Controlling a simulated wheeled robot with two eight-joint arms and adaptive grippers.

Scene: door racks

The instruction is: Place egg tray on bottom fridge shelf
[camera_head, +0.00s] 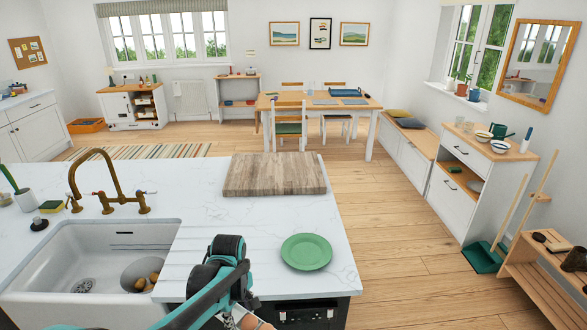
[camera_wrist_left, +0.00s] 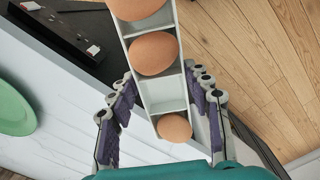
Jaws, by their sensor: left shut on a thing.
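The egg tray (camera_wrist_left: 168,92) is white, long and narrow, with brown eggs (camera_wrist_left: 155,53) in its compartments and one empty compartment between the lower two eggs. My left gripper (camera_wrist_left: 163,84) is shut on the tray, with purple finger pads on either side of it. In the head view my left gripper (camera_head: 243,318) is at the bottom edge, in front of the counter, with the tray mostly cut off or hidden there. The fridge and its bottom shelf cannot be made out in either view. My right gripper is not in view.
The white marble counter (camera_head: 215,225) holds a green plate (camera_head: 306,251), a wooden board (camera_head: 274,175) and a sink (camera_head: 100,262). A black unit (camera_head: 308,314) sits under its near edge. Wooden floor (camera_head: 400,255) is open to the right.

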